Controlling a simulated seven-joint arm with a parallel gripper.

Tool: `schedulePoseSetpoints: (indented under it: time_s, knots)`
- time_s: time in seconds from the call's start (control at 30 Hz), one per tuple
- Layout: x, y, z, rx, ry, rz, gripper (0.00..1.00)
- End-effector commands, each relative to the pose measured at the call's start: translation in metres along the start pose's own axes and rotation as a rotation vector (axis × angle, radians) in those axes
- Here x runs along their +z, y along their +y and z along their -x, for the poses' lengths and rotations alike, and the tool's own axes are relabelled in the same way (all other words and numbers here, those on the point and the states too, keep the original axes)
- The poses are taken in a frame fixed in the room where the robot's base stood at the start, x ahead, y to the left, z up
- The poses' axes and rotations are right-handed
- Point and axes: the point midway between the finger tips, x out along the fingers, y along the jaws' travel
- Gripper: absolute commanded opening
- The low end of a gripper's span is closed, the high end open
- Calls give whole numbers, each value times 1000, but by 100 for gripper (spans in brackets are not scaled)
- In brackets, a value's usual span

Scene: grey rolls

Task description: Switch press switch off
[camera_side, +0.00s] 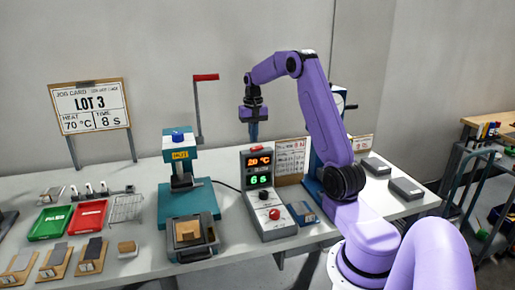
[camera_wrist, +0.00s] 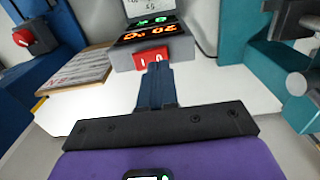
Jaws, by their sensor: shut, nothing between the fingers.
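The press control box (camera_side: 262,204) stands on the bench beside the teal press, its displays lit: "20 °C" in orange and "6 s" in green. A red rocker switch (camera_side: 256,148), marked I and O in the wrist view (camera_wrist: 151,58), sits on the box's top. Which way it is tipped I cannot tell. My gripper (camera_side: 254,139) points down just above the box top, fingers shut and empty. In the wrist view my fingertips (camera_wrist: 158,67) overlap the switch's near edge; whether they touch it I cannot tell.
The teal press (camera_side: 180,180) with a red-handled lever stands left of the box. A blue press-like machine with a notice board (camera_side: 290,160) stands right. Red and green trays (camera_side: 50,222) and sample blocks lie at left. Two grey blocks (camera_side: 406,188) lie at right.

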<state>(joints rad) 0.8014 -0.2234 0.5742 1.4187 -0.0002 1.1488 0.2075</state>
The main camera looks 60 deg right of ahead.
Motion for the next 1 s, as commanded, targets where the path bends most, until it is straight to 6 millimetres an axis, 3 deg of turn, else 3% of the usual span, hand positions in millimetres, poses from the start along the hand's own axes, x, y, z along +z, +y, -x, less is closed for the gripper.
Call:
schedulePoseSetpoints:
  time_s: [0.6, 1.0]
  knots:
    - [0, 0, 41, 0, 1, 0, 0]
    - [0, 0, 45, 0, 0, 1, 0]
